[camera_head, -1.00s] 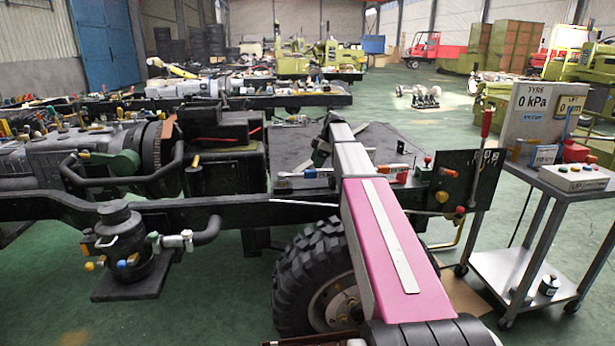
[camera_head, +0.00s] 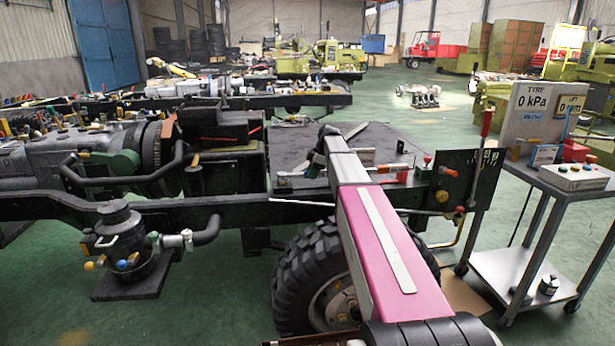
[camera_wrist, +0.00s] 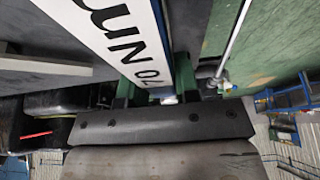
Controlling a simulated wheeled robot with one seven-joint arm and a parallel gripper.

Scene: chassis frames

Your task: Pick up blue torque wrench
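In the wrist view, my gripper (camera_wrist: 155,92) has two green fingers standing apart. A white panel with black lettering and a blue edge (camera_wrist: 122,42) runs between them, close to the camera. I cannot tell whether this is a label beside the blue torque wrench or part of it, nor whether the fingers touch it. In the head view, my gripper (camera_head: 317,160) is small and dark green, low over the dark deck behind the chassis rail. I cannot make out a blue wrench there; my pink arm hides part of the deck.
The dark deck (camera_head: 290,142) holds small tools, with a red-handled one (camera_head: 392,178) right of my arm. The black chassis rail (camera_head: 240,208) and wheel (camera_head: 308,275) are in front. A grey trolley (camera_head: 560,195) stands at right. Green floor is open behind.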

